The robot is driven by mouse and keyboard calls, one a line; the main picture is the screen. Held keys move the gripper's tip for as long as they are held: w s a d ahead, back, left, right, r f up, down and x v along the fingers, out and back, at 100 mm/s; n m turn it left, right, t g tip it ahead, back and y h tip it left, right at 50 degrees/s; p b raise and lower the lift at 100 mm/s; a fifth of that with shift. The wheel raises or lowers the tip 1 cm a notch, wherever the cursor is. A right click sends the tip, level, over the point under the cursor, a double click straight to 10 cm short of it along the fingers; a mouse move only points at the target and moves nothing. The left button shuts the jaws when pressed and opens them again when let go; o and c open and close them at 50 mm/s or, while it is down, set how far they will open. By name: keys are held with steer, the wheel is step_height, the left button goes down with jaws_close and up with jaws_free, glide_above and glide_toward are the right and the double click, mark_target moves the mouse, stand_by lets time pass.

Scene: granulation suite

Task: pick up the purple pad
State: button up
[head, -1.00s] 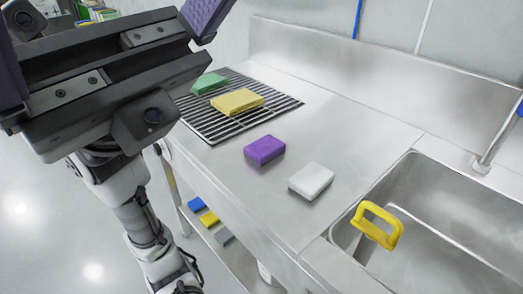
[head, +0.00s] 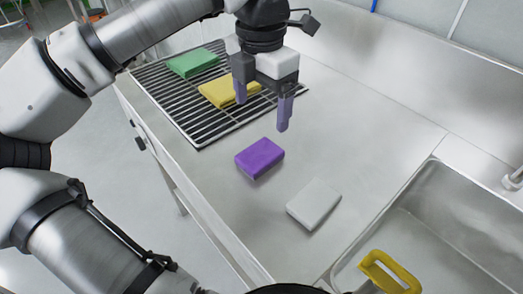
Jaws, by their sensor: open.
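The purple pad (head: 260,158) is a small rectangular block lying flat on the steel counter, near its front edge, in the head view. My gripper (head: 262,112) points downward above the counter, behind the pad in the picture, with its two purple-grey fingers spread apart and nothing between them. The fingertips are apart from the purple pad. One finger partly covers the yellow cloth behind it.
A white pad (head: 314,204) lies to the right of the purple one. A yellow cloth (head: 222,92) and a green pad (head: 193,63) lie on a black wire rack (head: 190,122). A sink (head: 450,225) with a yellow-handled tool (head: 389,272) is at right.

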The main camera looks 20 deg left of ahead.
glide_above(260, 153)
steer(key=f, duration=0.7)
steer(key=shift+s+d+f, duration=0.2)
steer(key=shift+s+f, duration=0.05)
steer(key=shift+f, duration=0.15)
steer(key=shift+w+a+f+p, duration=0.1)
steer(key=shift+f+p, duration=0.35)
steer(key=shift+f, duration=0.9)
steer(key=shift+w+a+f+p, duration=0.1)
steer(key=shift+f+p, duration=0.3)
steer(key=shift+f, duration=0.9)
steer(key=c, duration=1.1)
steer(key=shift+r, duration=0.2)
step_height(260, 153, up, 10)
steer(key=b, duration=0.1)
steer(key=o, duration=0.5)
steer(key=shift+f, duration=0.15)
steer(key=c, duration=0.4)
steer(key=shift+o, duration=0.2)
steer(key=shift+f, duration=0.1)
